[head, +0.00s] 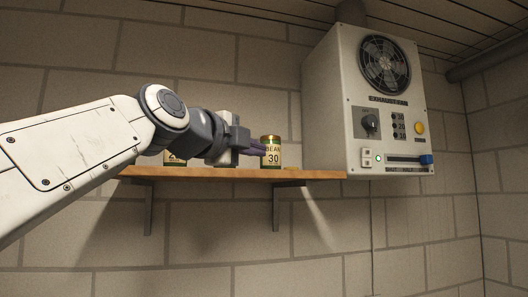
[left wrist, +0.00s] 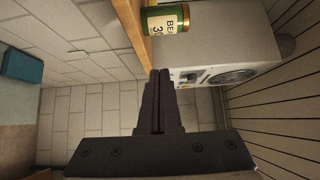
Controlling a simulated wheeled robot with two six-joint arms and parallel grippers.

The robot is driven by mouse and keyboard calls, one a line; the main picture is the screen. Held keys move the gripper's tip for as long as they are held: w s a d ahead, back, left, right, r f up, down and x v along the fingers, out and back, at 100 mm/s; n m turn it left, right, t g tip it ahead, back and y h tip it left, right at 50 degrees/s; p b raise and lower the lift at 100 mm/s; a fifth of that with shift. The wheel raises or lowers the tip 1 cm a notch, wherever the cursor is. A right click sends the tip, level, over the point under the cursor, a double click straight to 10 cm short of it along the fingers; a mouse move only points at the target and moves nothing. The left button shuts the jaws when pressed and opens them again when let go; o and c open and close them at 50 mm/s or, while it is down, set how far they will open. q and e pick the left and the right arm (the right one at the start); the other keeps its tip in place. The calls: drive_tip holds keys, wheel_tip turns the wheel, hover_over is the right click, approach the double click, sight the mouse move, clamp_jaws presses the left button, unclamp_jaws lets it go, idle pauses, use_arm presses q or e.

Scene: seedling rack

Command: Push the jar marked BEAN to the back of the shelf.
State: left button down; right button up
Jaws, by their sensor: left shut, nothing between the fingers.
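The jar marked BEAN 30 (head: 271,153) stands upright on the wooden shelf (head: 315,174), right of the shelf's middle. It has a gold lid and a pale label. In the left wrist view the jar (left wrist: 167,20) shows at the top, ahead of the fingertips and sideways in the picture. My left gripper (head: 262,149) is shut and empty, its dark fingers pointing right, with the tips close to the jar's left side in the head view. In the left wrist view the shut fingers (left wrist: 160,78) appear apart from the jar. My right gripper is not in view.
Another labelled jar (head: 175,159) stands on the shelf at left, partly hidden by my left arm. A pale exhaust fan box (head: 322,105) is on the wall just right of the shelf. Shelf brackets (head: 276,210) hang below. The shelf right of the BEAN jar is clear.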

sight(266, 159)
use_arm(q)
drive_tip(key=p+x, duration=0.1)
drive_tip(key=x, duration=0.2)
drive_tip(key=a+p+x, duration=0.1)
drive_tip(key=p+x, duration=0.1)
drive_tip(key=x, duration=0.2)
drive_tip(key=w+p+x, duration=0.1)
drive_tip(key=p+x, duration=0.1)
drive_tip(key=x, duration=0.1)
drive_tip(key=shift+w+a, duration=0.1)
drive_tip(key=shift+a, duration=0.25)
drive_tip(key=shift+w+a+p, duration=0.1)
drive_tip(key=shift+w+p, duration=0.25)
drive_tip(key=shift+w, duration=0.1)
drive_tip(key=shift+w+a+b, duration=0.2)
drive_tip(key=shift+w+a, duration=0.1)
drive_tip(key=shift+w, duration=0.6)
drive_tip(key=shift+w+a+b, duration=0.2)
drive_tip(key=shift+w+a, duration=0.15)
drive_tip(key=shift+w, duration=0.55)
